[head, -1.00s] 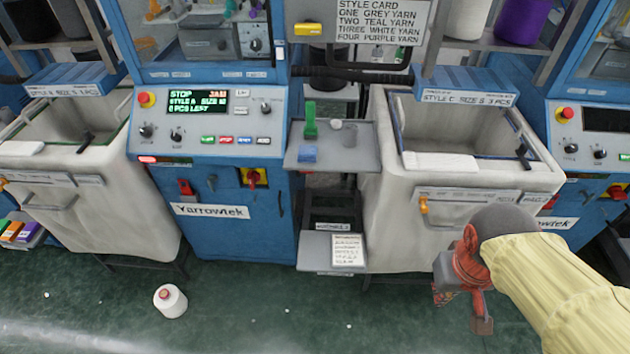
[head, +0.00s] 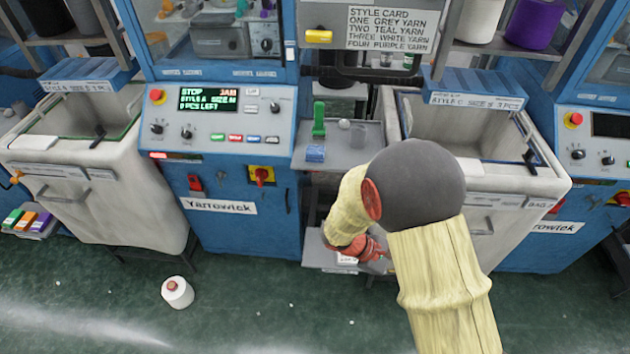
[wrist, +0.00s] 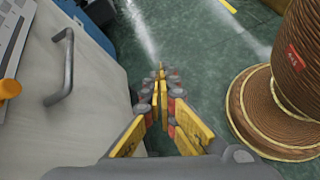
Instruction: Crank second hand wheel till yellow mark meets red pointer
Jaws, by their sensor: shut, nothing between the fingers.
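My gripper (wrist: 161,76) is shut and empty in the wrist view, its fingertips together above the green floor. In the head view, the red end of my arm (head: 366,248) is in front of the low shelf, between the blue Yarrowick machine (head: 240,225) and the right-hand cream bin (head: 510,190); the fingers are mostly hidden there. I cannot make out any hand wheel, yellow mark or red pointer in either view.
A cream bin with a grey handle (wrist: 66,65) is close on the left in the wrist view. A brown ribbed spool (wrist: 290,85) stands on the right. A small tray (head: 340,145) juts out beside the machine.

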